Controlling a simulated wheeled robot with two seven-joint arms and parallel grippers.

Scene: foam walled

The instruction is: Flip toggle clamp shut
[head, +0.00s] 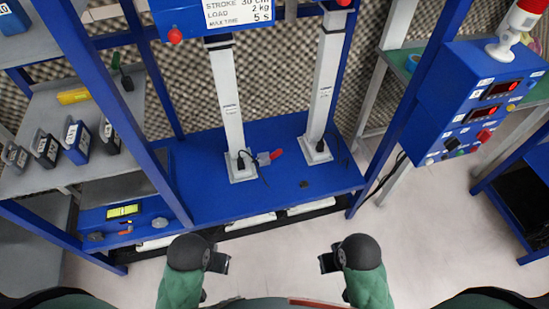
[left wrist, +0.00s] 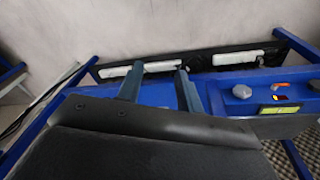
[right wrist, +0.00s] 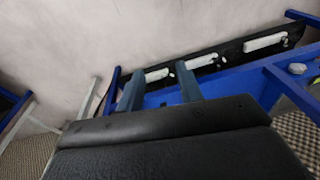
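A small grey clamp-like piece (head: 263,158) with a red handle (head: 277,154) sits on the blue bench, between the feet of two white columns. The handle points right and looks slightly raised; it is too small to tell whether the clamp is open or shut. My left gripper (head: 219,262) is in front of the bench, empty, and its two fingers are apart in the left wrist view (left wrist: 160,68). My right gripper (head: 327,262) is also in front of the bench, empty, with fingers apart in the right wrist view (right wrist: 160,68). Both are well short of the clamp.
The blue bench (head: 210,205) has upright frame posts at left and right. A control box (head: 480,100) with displays stands at the right. A grey shelf (head: 50,120) with several blocks is at the left. A yellow-labelled part (head: 123,211) lies at the bench's left end.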

